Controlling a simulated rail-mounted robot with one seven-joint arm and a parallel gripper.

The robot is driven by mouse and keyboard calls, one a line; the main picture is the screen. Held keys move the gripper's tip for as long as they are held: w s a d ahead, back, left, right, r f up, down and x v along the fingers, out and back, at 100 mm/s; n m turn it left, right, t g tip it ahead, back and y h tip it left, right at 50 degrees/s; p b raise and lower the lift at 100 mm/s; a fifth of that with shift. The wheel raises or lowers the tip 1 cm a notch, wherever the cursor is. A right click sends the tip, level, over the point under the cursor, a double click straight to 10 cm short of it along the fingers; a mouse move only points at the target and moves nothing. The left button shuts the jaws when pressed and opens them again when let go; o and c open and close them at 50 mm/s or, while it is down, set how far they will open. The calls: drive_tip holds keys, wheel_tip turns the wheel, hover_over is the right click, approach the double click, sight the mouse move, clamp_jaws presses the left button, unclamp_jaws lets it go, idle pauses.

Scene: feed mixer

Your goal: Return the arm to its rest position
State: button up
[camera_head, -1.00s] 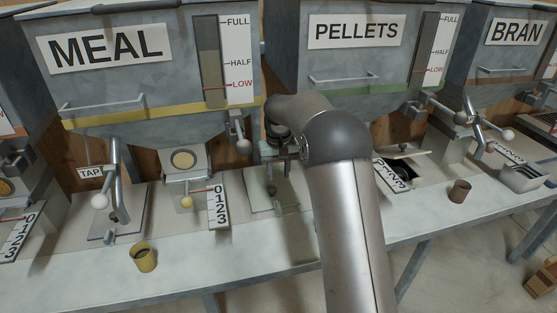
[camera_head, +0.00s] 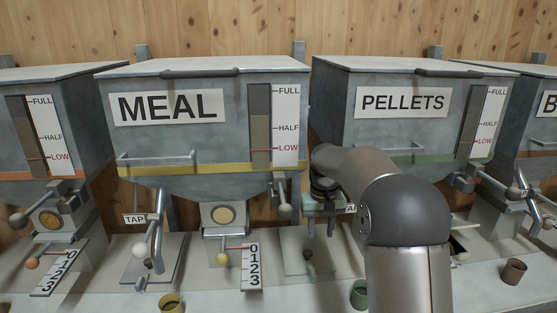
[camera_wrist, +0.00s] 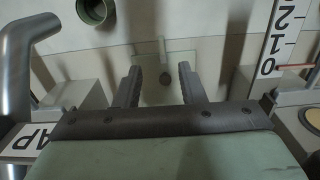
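My arm reaches in from the lower right of the head view, in front of the pellets bin (camera_head: 400,135). No rest mark or stand shows.
A yellow cup (camera_head: 172,303), a green cup (camera_head: 360,294) and a brown cup (camera_head: 513,271) stand along the counter's front. A tap handle (camera_head: 157,232), a ball lever (camera_head: 284,211) and a number scale (camera_head: 251,267) lie left of my gripper. The wrist view shows the green cup (camera_wrist: 97,10).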

drive_tip(key=s+f, duration=0.2)
drive_tip(key=s, duration=1.6)
drive_tip(key=s+f, duration=0.2)
drive_tip(key=s, duration=1.6)
drive_tip(key=r+p, duration=0.2)
drive_tip(key=r, duration=0.1)
drive_tip(key=a+r+p, duration=0.1)
drive_tip(key=r+p, duration=0.1)
drive_tip(key=shift+w, duration=0.4)
drive_tip(key=shift+c, duration=0.3)
